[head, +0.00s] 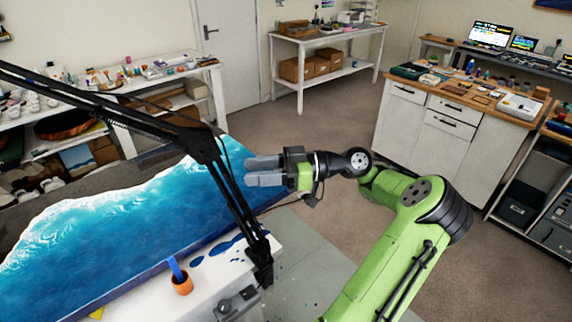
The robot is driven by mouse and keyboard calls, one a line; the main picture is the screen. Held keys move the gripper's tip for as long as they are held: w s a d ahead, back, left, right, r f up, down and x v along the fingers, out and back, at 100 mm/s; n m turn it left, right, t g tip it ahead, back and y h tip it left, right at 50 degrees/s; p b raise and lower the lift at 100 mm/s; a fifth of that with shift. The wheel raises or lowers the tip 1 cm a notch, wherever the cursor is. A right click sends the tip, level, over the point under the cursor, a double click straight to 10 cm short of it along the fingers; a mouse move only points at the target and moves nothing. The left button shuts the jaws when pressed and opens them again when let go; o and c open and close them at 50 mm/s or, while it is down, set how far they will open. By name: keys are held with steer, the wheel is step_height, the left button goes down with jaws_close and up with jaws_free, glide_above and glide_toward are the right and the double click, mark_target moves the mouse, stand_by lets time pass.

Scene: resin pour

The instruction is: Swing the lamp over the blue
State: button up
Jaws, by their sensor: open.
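A black jointed lamp arm (233,207) rises from a clamp at the front right corner of the white work table. It bends at an elbow (203,146), and its upper part runs to the upper left and out of the picture. The lamp's head is not in view. The blue resin piece (135,230), with white wave edges, lies on the table beneath the lamp arm. My gripper (250,171) is open and empty. Its grey fingers point left, just right of the lamp arm; I cannot tell the gap in depth.
An orange cup (181,283) with a blue stick stands by the resin, near blue spills (225,246). Cluttered shelves (130,85) stand behind left. A white shelf table (325,37) and a wooden-topped cabinet (440,130) stand further back. The carpet between is clear.

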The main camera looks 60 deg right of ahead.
steer(key=p+v, duration=0.2)
steer(key=v, duration=0.7)
